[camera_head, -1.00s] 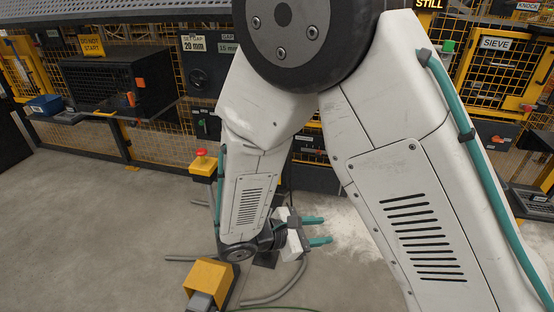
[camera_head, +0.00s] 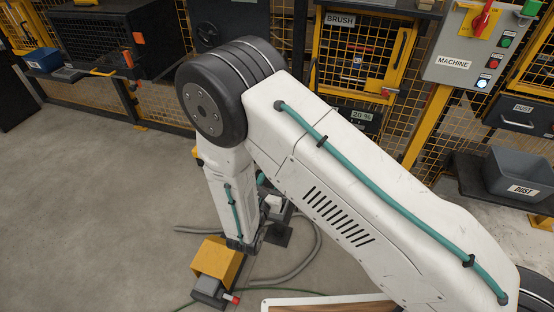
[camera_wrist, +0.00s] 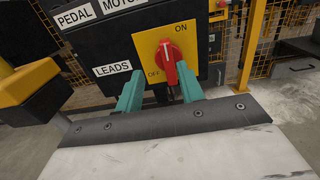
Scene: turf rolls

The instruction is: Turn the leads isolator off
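The leads isolator is a red rotary knob (camera_wrist: 168,60) on a yellow plate (camera_wrist: 147,46), beside a LEADS label (camera_wrist: 113,70) on a dark box in the wrist view. ON is printed above and right of the knob, OFF at its lower left. The knob stands nearly upright, its upper end toward the ON side. My gripper (camera_wrist: 159,72) is open, its teal fingers pointing at the plate. The knob's lower part lies between the fingers in the picture, closer to the right one; I cannot tell if they touch. In the head view my arm mostly hides the gripper, and I cannot see this isolator.
PEDAL and MOTOR labels (camera_wrist: 118,4) are above on the same box. A yellow pedal housing (camera_head: 217,260) stands on the floor by my forearm, with grey hoses (camera_head: 308,255) around it. A different red switch (camera_head: 482,20) is on the MACHINE box (camera_head: 465,50). Floor at left is clear.

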